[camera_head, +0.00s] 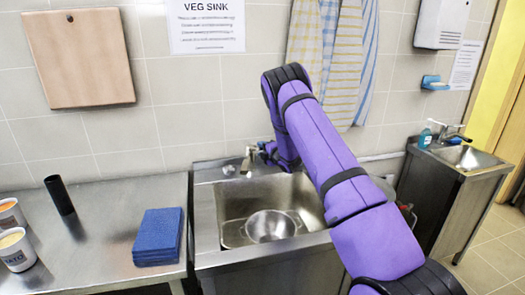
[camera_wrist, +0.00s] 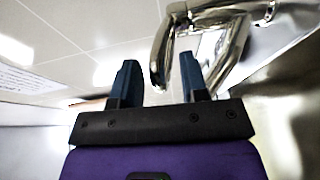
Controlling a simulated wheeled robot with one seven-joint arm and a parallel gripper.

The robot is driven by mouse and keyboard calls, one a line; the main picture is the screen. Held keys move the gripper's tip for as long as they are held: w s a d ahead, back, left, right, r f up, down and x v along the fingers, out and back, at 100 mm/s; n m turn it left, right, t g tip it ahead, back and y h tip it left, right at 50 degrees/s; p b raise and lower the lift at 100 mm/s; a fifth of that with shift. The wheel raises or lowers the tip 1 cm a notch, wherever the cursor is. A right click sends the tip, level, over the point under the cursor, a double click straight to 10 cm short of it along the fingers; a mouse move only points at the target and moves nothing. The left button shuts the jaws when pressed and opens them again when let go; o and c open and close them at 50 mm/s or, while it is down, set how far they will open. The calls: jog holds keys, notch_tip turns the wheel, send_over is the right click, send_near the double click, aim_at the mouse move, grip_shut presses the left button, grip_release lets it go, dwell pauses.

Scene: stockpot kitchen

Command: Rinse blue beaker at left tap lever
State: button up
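My gripper (camera_wrist: 158,80) shows two dark blue fingers standing apart, with nothing between them. The chrome tap (camera_wrist: 158,50) is close in front of the fingers in the wrist view, and a looped chrome part of it passes by the right fingertip. I cannot tell whether they touch. In the head view my gripper (camera_head: 264,151) is at the back of the sink, just right of the tap (camera_head: 249,158). My forearm hides part of this area. I see no blue beaker that I can make out for certain in either view.
A metal bowl (camera_head: 270,226) sits in the sink basin (camera_head: 308,203). Blue cloths (camera_head: 158,237), a black cylinder (camera_head: 59,195) and two tubs (camera_head: 15,250) stand on the left counter (camera_head: 110,215). A small blue bottle (camera_head: 425,138) is by the right hand basin (camera_head: 468,157).

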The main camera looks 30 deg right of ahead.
grip_shut()
jog(key=shift+w+r, duration=0.2)
jog(key=shift+r, duration=0.35)
jog(key=shift+o, duration=0.3)
grip_release()
jog(key=shift+s+f, duration=0.1)
jog(key=shift+s, duration=0.05)
jog(key=s+d+r, duration=0.1)
jog(key=s, duration=0.9)
jog(key=shift+s, duration=0.25)
jog(key=shift+d, duration=0.1)
